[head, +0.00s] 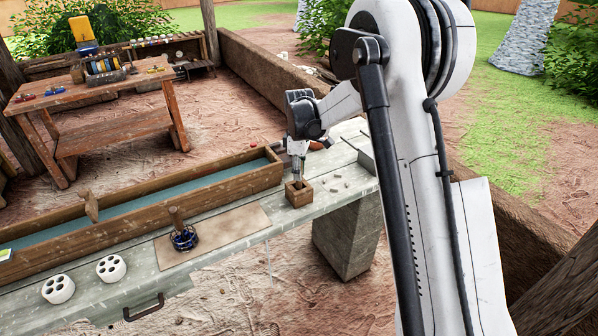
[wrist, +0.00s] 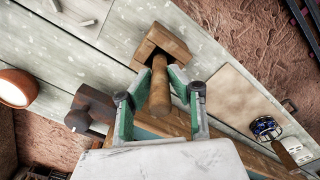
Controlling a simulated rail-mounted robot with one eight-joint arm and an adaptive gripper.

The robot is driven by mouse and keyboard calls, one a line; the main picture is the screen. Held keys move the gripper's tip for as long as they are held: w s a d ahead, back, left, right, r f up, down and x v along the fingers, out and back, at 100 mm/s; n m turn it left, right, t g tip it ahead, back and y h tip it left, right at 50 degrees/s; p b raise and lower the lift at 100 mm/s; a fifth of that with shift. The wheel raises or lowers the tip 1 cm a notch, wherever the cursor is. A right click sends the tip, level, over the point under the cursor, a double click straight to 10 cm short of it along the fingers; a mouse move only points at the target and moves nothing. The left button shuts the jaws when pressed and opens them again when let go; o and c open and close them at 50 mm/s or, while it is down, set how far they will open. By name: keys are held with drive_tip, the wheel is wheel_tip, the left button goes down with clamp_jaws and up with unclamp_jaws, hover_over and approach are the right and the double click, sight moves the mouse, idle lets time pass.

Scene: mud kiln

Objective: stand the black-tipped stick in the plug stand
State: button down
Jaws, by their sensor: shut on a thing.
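My gripper (head: 298,172) is over the small square wooden plug stand (head: 299,195) at the right part of the pale bench. In the wrist view, my green-sided fingers (wrist: 161,78) are shut on a round wooden stick (wrist: 160,98). The stick points away from my wrist toward the plug stand (wrist: 173,39). Its far end is at the stand's dark opening. I cannot tell how deep it sits inside, and a black tip is not clearly visible.
A board (head: 232,228) carries a blue-black round object (head: 184,238) with a wooden handle. Two white holed cylinders (head: 58,289) stand front left. An orange-rimmed bowl (wrist: 17,88) lies at the wrist view's left.

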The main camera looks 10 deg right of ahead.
drive_tip(key=c, duration=1.5)
unclamp_jaws()
drive_tip(key=shift+c, duration=0.2)
drive_tip(key=shift+r, duration=0.15)
wheel_tip(320, 180, up, 12)
drive_tip(key=shift+f, duration=0.1)
